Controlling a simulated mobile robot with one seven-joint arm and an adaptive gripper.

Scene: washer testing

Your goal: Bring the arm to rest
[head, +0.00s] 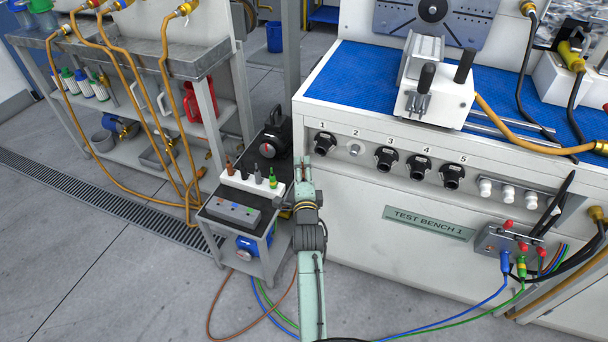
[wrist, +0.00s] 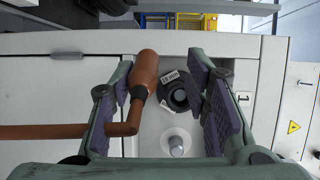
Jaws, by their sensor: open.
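My arm (head: 313,285) reaches up from the bottom of the head view, between the small cart and the test bench. My gripper (head: 303,172) is at its upper end, beside the cart's right side and left of the bench front. In the wrist view my gripper (wrist: 171,105) is open, with purple pads on both fingers. A brown handle-like piece (wrist: 145,72) with a bent brown stem shows close to the left finger. A black round fitting (wrist: 177,92) with a tag and a silver stub (wrist: 176,146) show between the fingers. I cannot tell their depth or any contact.
The cart carries a white rack (head: 252,182) of connectors, a grey box (head: 233,213) and a black device (head: 277,131). The test bench (head: 430,237) has a row of ports. Cables lie on the floor. Open floor (head: 120,270) is at lower left.

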